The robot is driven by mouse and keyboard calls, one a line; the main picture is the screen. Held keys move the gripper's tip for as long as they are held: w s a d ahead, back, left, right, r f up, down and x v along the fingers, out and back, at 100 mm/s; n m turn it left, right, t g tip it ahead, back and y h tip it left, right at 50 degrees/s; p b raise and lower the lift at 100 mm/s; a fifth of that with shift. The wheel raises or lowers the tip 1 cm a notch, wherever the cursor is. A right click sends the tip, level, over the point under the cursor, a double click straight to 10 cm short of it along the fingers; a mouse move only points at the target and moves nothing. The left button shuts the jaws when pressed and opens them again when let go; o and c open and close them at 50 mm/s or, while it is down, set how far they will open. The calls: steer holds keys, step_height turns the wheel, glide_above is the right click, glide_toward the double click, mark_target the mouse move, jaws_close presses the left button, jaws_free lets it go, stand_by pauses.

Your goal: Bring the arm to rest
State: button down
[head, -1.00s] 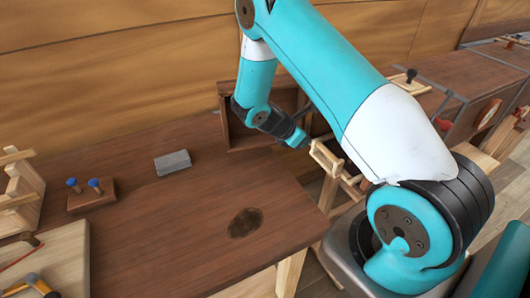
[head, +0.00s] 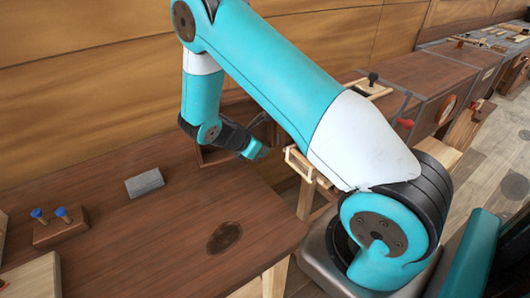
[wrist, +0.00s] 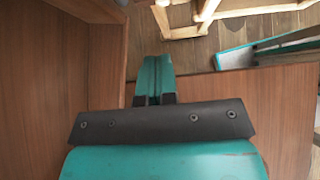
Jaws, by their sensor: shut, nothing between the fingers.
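My arm is folded up and over, with its upper link high and its forearm hanging down in the head view. My gripper (head: 258,151) is above the back right part of the brown workbench (head: 150,240), in front of an open wooden box (head: 212,155). In the wrist view my gripper (wrist: 154,66) shows its two teal fingers together, with nothing between them. The bench top (wrist: 240,105) lies below the gripper there.
A grey block (head: 145,183) and a wooden stand with blue-topped pegs (head: 60,230) are on the bench's left. A pale wooden frame (head: 308,170) stands just right of the gripper. A dark round stain (head: 224,237) marks the clear bench front.

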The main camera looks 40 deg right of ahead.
steer(key=s+a+r+m+t+y+b, duration=0.1)
steer(key=s+a+r+m+y, duration=0.2)
steer(key=a+r, duration=0.85)
steer(key=s+a+r+m+y, duration=0.3)
steer(key=s+a+r+y, duration=0.2)
steer(key=s+a, duration=0.3)
steer(key=s+a+r+m+y, duration=0.3)
steer(key=s+a+r+y, duration=0.2)
steer(key=s+a+r, duration=0.2)
steer(key=s+a, duration=0.2)
steer(key=s, duration=0.2)
steer(key=shift+a, duration=0.25)
steer(key=shift+s, duration=0.15)
